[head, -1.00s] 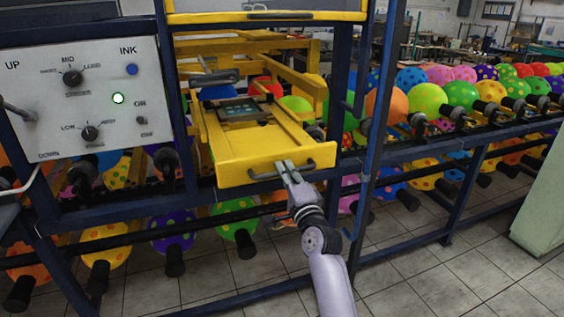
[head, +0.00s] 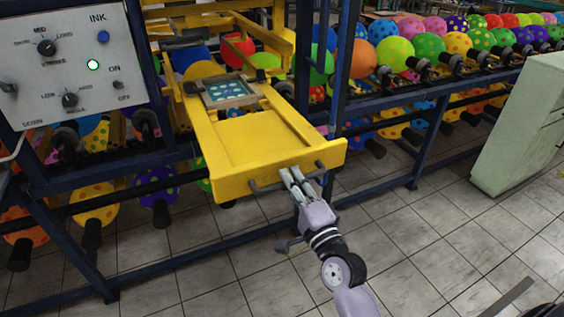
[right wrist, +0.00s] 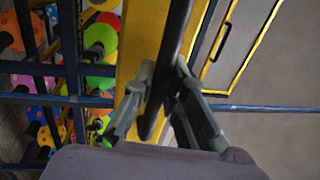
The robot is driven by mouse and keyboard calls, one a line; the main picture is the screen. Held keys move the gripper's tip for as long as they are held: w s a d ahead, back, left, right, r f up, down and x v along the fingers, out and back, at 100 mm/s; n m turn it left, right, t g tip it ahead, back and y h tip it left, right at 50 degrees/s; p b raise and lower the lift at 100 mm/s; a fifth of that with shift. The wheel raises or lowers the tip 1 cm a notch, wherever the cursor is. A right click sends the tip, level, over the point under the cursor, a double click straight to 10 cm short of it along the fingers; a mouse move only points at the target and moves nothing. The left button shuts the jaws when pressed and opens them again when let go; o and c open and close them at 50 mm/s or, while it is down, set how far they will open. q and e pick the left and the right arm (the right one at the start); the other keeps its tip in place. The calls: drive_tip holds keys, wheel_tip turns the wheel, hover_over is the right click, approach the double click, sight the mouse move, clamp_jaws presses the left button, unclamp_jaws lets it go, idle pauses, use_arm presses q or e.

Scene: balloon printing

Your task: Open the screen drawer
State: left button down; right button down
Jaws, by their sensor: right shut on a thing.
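The yellow screen drawer (head: 262,138) sticks well out of the frame toward me in the head view. A small framed screen with pale blue spots (head: 228,92) lies in its back part. A dark bar handle (head: 268,186) runs along the drawer's front. My right gripper (head: 292,177) is shut on the handle near its middle. In the right wrist view the dark handle (right wrist: 172,65) passes between the two fingers of my right gripper (right wrist: 163,85), with the yellow drawer front (right wrist: 142,45) behind it. My left gripper is not in view.
A white control panel (head: 75,52) with knobs and a lit green lamp stands at the left. Dark blue frame bars (head: 330,100) and rows of spotted balloons (head: 428,46) surround the drawer. A pale green cabinet (head: 525,125) stands at the right.

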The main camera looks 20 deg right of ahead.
drive_tip(key=shift+s, duration=1.85)
drive_tip(key=shift+f, duration=0.1)
drive_tip(key=c, duration=1.9)
unclamp_jaws()
drive_tip(key=s+f, duration=0.2)
drive_tip(key=s, duration=0.9)
drive_tip(key=shift+s+d, duration=0.25)
drive_tip(key=shift+s, duration=0.1)
drive_tip(key=shift+f, duration=0.2)
